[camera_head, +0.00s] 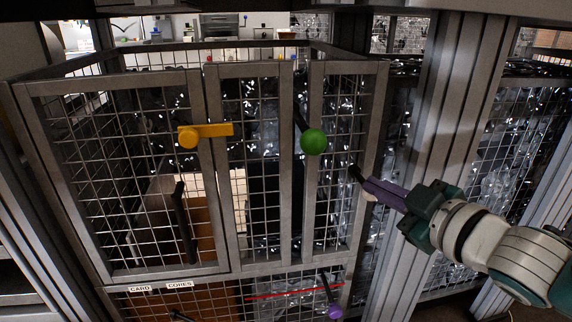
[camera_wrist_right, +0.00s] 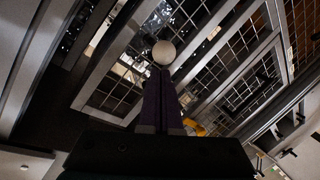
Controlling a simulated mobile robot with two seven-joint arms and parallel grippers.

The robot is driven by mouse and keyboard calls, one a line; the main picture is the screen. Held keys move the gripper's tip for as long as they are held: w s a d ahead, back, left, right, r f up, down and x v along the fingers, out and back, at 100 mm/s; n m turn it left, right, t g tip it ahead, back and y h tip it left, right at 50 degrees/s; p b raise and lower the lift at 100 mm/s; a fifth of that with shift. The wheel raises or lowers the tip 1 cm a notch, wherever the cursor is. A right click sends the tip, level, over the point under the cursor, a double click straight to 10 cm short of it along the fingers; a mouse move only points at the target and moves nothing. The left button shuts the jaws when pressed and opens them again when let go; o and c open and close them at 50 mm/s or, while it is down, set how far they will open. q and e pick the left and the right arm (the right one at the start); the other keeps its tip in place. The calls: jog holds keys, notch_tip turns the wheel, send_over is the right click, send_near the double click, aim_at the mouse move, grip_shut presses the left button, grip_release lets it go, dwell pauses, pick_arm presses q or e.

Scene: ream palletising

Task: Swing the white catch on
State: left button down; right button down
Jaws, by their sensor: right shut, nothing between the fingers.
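The white catch shows as a round white knob (camera_wrist_right: 163,52) just beyond my fingertips in the right wrist view. In the head view only a pale sliver of it (camera_head: 370,197) shows below my fingers, by the right post of the cage front. Its bar is mostly hidden, so I cannot tell which way it lies. My right gripper (camera_head: 364,181) has its purple fingers together, with nothing between them, pointing left at the cage. It also shows in the right wrist view (camera_wrist_right: 162,75), close to the knob; I cannot tell whether they touch. My left gripper is out of view.
The mesh cage front carries a yellow catch (camera_head: 206,133) lying level, a green catch (camera_head: 313,141), and a purple catch (camera_head: 335,312) lower down. A black handle (camera_head: 184,222) is on the left door. A metal column (camera_head: 444,130) stands right of the cage, behind my right arm.

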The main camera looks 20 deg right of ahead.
jog(key=shift+s+d+n+y, duration=0.1)
jog(key=shift+d+n+y, duration=0.6)
jog(key=shift+y, duration=0.3)
